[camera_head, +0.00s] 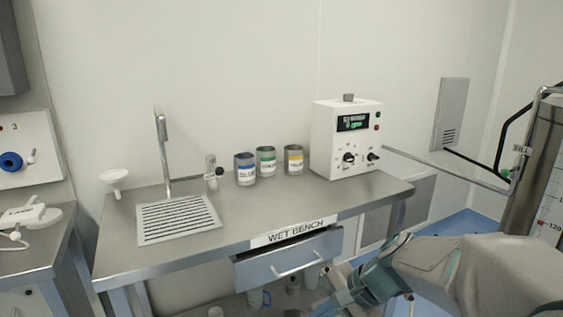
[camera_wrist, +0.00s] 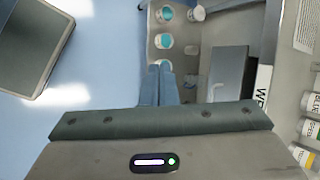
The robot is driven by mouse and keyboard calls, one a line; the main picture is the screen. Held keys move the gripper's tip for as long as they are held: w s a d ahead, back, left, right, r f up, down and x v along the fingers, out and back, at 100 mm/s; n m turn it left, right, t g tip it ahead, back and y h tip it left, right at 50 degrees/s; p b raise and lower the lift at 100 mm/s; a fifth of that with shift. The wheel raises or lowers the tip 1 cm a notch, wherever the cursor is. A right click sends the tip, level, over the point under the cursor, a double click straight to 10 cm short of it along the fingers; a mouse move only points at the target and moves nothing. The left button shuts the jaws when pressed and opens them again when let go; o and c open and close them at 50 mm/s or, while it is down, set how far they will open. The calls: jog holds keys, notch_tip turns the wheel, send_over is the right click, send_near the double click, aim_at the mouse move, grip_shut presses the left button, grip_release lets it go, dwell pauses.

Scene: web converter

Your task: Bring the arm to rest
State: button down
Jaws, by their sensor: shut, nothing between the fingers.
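My gripper (camera_wrist: 157,85) shows in the wrist view with its two blue fingers pressed together and nothing between them. In the head view my arm reaches in from the lower right, and its gripper end (camera_head: 342,290) is low in front of the wet bench (camera_head: 245,228), near the open drawer (camera_head: 290,262). The fingertips are partly cut off or hard to make out in the head view.
The drawer stands pulled out under the bench top. Several cups, one of them the blue-filled cup (camera_wrist: 164,14), stand on a lower shelf. Blue, green and yellow labelled cans and a white instrument (camera_head: 346,138) stand on the bench. Blue floor (camera_wrist: 95,90) is clear at left in the wrist view.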

jog(key=s+d+r+n+h+p, duration=0.7)
jog(key=s+r+n+p, duration=0.2)
jog(key=r, duration=0.1)
jog(key=shift+s+r, duration=0.2)
jog(key=shift+s, duration=0.2)
